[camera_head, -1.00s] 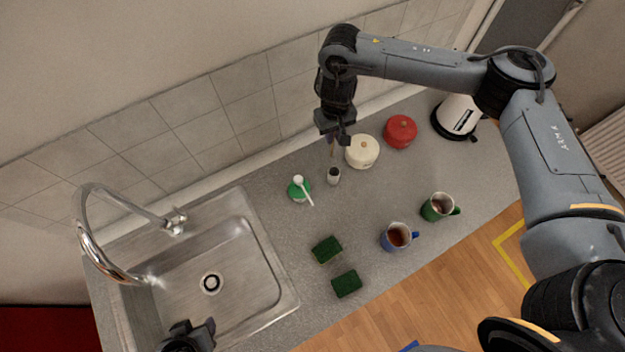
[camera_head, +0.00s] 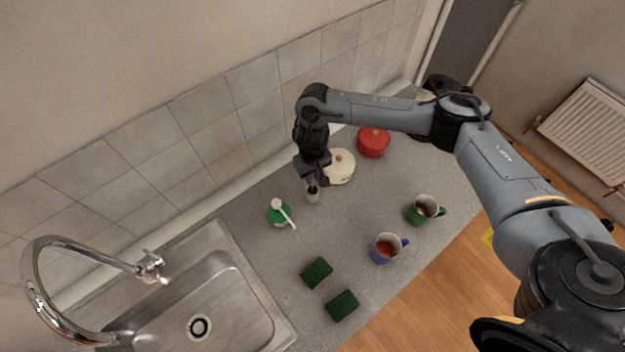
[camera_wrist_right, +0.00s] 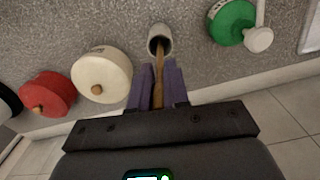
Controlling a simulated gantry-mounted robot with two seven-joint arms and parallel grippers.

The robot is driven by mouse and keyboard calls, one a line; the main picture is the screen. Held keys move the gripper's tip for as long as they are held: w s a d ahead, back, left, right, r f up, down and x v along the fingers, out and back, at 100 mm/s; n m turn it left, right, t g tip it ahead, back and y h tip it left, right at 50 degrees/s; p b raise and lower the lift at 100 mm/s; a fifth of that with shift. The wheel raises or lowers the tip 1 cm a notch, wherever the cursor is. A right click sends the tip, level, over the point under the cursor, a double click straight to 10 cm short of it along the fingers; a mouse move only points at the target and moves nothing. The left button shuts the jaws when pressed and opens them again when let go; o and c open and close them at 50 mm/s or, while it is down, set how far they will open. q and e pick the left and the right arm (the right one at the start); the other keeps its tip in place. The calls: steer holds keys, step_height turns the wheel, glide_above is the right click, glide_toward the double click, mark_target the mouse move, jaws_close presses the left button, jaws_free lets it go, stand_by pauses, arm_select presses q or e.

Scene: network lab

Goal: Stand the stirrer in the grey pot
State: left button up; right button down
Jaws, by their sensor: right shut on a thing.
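The grey pot (camera_head: 313,197) is a small upright cup on the counter, and it also shows in the right wrist view (camera_wrist_right: 167,33). The stirrer (camera_wrist_right: 159,77) is a thin light-brown stick. My right gripper (camera_head: 314,184) is shut on it, just above the pot; the purple fingers (camera_wrist_right: 158,90) show on both sides of the stick. The stirrer's far end reaches the pot's dark mouth in the wrist view; how deep it sits inside is hidden. My left gripper is not in view.
A cream lidded pot (camera_head: 341,167) stands close to the right of the gripper, with a red one (camera_head: 374,142) beyond. A green-and-white dispenser (camera_head: 279,214) is to the left. Blue (camera_head: 384,249) and green (camera_head: 421,211) mugs and two sponges (camera_head: 317,272) lie in front. The sink (camera_head: 225,290) is at left.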

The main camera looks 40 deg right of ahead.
steer(key=shift+f, duration=1.55)
steer(key=c, duration=1.1)
jaws_free()
steer(key=shift+f, duration=0.15)
